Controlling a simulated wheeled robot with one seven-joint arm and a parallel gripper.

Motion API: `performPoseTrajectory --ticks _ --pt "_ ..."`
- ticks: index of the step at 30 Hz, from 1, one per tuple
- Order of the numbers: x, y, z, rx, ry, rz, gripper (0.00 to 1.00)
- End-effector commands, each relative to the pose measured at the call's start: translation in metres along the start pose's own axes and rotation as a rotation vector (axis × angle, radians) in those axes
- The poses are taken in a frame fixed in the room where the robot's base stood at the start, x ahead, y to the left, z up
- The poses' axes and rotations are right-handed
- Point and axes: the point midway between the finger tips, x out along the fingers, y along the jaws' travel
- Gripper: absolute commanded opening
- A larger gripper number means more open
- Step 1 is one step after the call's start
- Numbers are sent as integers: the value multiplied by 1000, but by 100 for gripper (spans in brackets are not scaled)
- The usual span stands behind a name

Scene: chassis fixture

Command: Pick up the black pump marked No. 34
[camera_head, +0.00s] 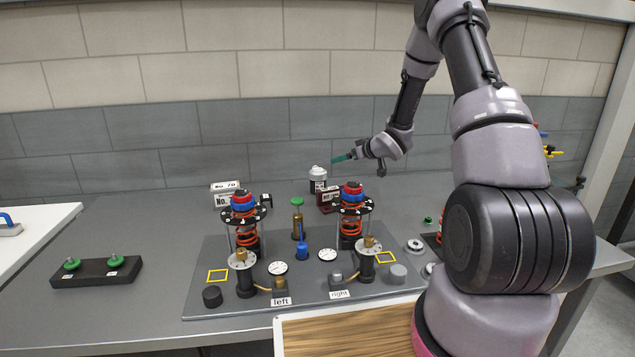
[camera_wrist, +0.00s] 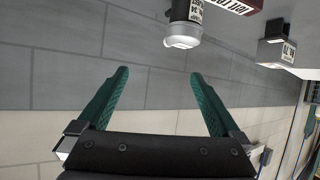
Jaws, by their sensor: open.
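A black pump with a white top (camera_head: 318,178) stands upright at the back of the bench, left of my gripper (camera_head: 343,158) in the head view. It bears a white label, too small to read surely in the head view. In the wrist view the same pump (camera_wrist: 182,33) shows at the top, its pale end towards me and its label partly cut off. My gripper (camera_wrist: 158,75) is open, with its two green fingers apart and nothing between them. The pump lies beyond the fingertips and is not touched.
A dark red labelled box (camera_head: 327,200) stands close in front of the pump. A white No. 70 box (camera_head: 224,187) is further left. Two spring assemblies (camera_head: 243,222) (camera_head: 352,214) stand on the grey fixture plate (camera_head: 215,255). The tiled wall (camera_head: 270,130) rises close behind.

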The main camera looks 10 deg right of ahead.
Motion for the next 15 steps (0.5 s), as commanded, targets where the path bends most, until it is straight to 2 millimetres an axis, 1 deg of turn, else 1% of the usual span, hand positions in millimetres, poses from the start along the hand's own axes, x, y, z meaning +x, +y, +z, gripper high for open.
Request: performPoseTrajectory --ticks 1,3,6,8,10,15 --pt "11 -5 18 0 14 -37 100" --pt "21 -13 32 -3 38 -80 100" --pt "29 -20 45 -7 63 -121 100" --pt "34 -23 49 -7 71 -134 100" --pt "42 -26 51 -8 76 -143 100" --pt "70 -31 48 -10 76 -144 100"
